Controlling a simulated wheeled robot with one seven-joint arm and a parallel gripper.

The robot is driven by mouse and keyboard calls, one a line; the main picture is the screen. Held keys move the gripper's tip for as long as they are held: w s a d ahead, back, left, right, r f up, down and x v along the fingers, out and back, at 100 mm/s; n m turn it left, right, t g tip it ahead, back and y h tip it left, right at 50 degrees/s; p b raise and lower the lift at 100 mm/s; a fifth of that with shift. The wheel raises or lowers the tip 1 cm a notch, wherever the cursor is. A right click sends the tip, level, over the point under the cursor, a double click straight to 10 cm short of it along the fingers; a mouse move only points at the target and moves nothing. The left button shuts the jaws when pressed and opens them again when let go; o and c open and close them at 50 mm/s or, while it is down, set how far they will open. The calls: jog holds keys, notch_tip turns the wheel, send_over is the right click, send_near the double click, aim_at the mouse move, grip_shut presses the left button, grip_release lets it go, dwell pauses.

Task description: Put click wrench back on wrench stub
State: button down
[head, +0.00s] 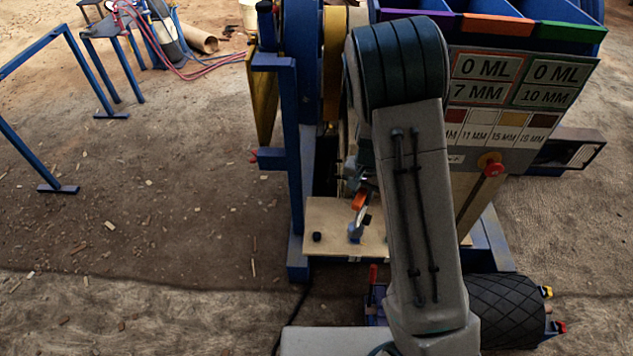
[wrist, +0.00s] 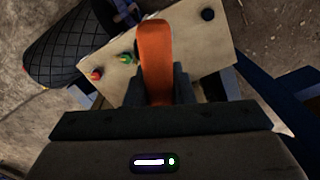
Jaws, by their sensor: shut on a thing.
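My gripper (wrist: 158,84) is shut on the orange handle of the click wrench (wrist: 155,50), which sticks out beyond the fingers in the wrist view. In the head view, the orange part of the wrench (head: 359,199) shows just left of my arm, above a pale wooden board (head: 335,213). My gripper (head: 357,183) is mostly hidden by my arm there. A short black peg (head: 317,237) stands on the board, left of the wrench; it also shows in the wrist view (wrist: 208,14). I cannot tell for sure that this peg is the wrench stub. The wrench's far end is unclear.
The blue crusher frame (head: 297,150) stands behind and left of the board. A sign panel (head: 520,85) and a red button (head: 491,168) are at the right. A black tyre (head: 505,305) lies low right. The dirt floor at left is open, with blue stands beyond.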

jog(key=w+a+m+b, duration=0.4)
jog(key=a+m, duration=0.8)
jog(key=m, duration=0.7)
jog(key=shift+r, duration=0.35)
jog(key=shift+a, duration=0.1)
